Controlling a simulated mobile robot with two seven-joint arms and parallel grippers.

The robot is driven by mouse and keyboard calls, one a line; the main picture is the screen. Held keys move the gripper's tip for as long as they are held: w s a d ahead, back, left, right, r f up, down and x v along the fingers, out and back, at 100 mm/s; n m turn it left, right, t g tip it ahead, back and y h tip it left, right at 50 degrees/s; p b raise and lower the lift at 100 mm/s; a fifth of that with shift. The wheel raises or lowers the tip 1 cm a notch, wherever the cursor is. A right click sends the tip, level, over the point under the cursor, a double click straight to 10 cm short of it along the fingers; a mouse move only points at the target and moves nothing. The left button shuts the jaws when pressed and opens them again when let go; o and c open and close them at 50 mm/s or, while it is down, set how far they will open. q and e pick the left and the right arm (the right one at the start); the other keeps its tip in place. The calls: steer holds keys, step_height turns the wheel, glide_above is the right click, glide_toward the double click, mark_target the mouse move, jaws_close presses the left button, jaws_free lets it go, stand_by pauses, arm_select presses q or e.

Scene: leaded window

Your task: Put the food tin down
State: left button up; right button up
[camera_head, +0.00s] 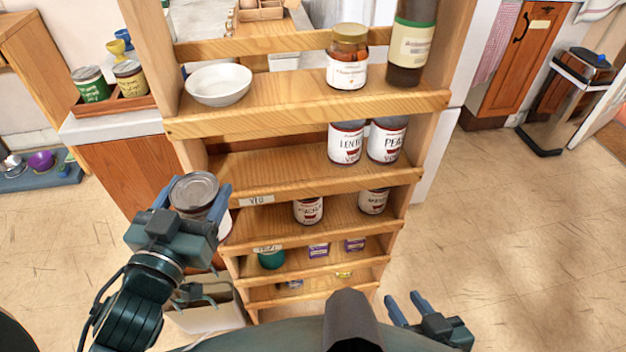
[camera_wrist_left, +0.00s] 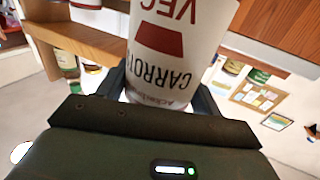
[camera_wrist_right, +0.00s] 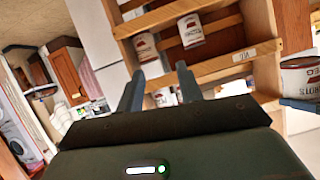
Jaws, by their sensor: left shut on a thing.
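The food tin (camera_head: 195,188) has a grey metal lid and a white label. In the left wrist view the tin (camera_wrist_left: 172,48) shows "CARROTS" and "VEG", upside down in the picture. My left gripper (camera_head: 193,200) is shut around it and holds it at the left side of the wooden shelf unit (camera_head: 300,120), near the tier with a "VEG" label. The held tin also shows at the right edge of the right wrist view (camera_wrist_right: 302,78). My right gripper (camera_head: 404,300) is open and empty, low in front of the unit's right side.
The tier above the label holds lentil (camera_head: 346,143) and pea (camera_head: 387,140) tins on its right; its left is clear. A white bowl (camera_head: 218,84), jar (camera_head: 347,57) and bottle (camera_head: 411,45) stand on top.

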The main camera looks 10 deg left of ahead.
arm_select(q)
steer(key=shift+s+f+b, duration=0.2)
steer(key=shift+f+b, duration=0.2)
steer(key=shift+f, duration=0.2)
steer(key=shift+s+h, duration=0.1)
steer(key=shift+h, duration=0.2)
arm_select(e)
steer(key=shift+d+f, duration=0.1)
steer(key=shift+f, duration=0.3)
arm_select(q)
steer(key=shift+r, duration=0.1)
steer(key=w+b, duration=0.3)
steer(key=shift+w+d+b, duration=0.25)
steer(key=shift+w+b, duration=0.1)
steer(key=w, duration=0.4)
steer(key=w+d+f, duration=0.1)
steer(key=w, duration=0.9)
steer(key=shift+w+d+f, duration=0.15)
steer(key=shift+d+f, duration=0.05)
steer(key=shift+d, duration=0.1)
arm_select(e)
steer(key=shift+s+d+r+t, duration=0.4)
steer(key=shift+d+r+t, duration=0.15)
steer(key=shift+d+t, duration=0.35)
arm_select(q)
steer(key=shift+f, duration=0.1)
arm_select(e)
steer(key=shift+a, duration=0.15)
